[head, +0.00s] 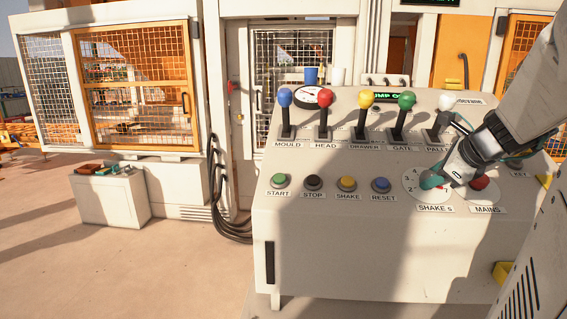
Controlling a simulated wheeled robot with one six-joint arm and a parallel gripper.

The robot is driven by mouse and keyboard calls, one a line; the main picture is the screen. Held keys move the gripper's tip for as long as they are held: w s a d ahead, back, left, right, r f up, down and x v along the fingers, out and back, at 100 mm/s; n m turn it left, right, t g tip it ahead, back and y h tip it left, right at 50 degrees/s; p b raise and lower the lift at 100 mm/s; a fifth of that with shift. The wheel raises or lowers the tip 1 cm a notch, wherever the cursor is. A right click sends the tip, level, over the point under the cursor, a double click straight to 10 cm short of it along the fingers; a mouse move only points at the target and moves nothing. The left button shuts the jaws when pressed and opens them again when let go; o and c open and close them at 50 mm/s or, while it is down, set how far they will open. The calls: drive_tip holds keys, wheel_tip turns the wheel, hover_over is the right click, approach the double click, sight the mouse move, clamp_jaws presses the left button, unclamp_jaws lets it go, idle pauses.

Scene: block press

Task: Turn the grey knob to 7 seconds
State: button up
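The round white dial marked SHAKE s (411,183) is on the sloped front panel of the console, at right of centre. Small figures show on its left side, but most are too small to read surely. My gripper (432,179) reaches down from the upper right, and its teal tips are over the middle of this dial. The grey knob is hidden behind the tips, so its pointer and setting cannot be read. I cannot tell whether the tips are closed on the knob or only around it.
The red MAINS knob (480,183) is close to the right of my gripper. START (280,180), STOP (314,183), SHAKE (347,184) and RESET (381,185) buttons line the panel at left. Several coloured levers, including a green one (407,101), stand behind.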

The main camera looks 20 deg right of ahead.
drive_tip(key=o, duration=0.4)
drive_tip(key=v, duration=0.7)
drive_tip(key=shift+s+a+r, duration=0.1)
drive_tip(key=shift+s+r, duration=0.1)
drive_tip(key=shift+r, duration=0.15)
drive_tip(key=w+a+f+n+g+y, duration=0.1)
drive_tip(key=a+f+n+g+y, duration=0.15)
drive_tip(key=a+n, duration=0.6)
drive_tip(key=w+a+f+n+g+y, duration=0.15)
drive_tip(key=a+f+n, duration=0.35)
drive_tip(key=a, duration=0.6)
drive_tip(key=s+a+f+n+g+h, duration=0.1)
drive_tip(key=s+a+n, duration=0.2)
drive_tip(key=n, duration=0.2)
drive_tip(key=s+a+f+n+g+h, duration=0.1)
drive_tip(key=s+a+f+n, duration=0.1)
drive_tip(key=n, duration=0.4)
drive_tip(key=s+a+f+n+g+h, duration=0.1)
drive_tip(key=s+a+f+n, duration=0.1)
drive_tip(key=s+a+n, duration=0.2)
drive_tip(key=shift+a+f+n+g, duration=0.25)
drive_tip(key=shift+a+n+g, duration=0.15)
drive_tip(key=shift+a+n, duration=0.5)
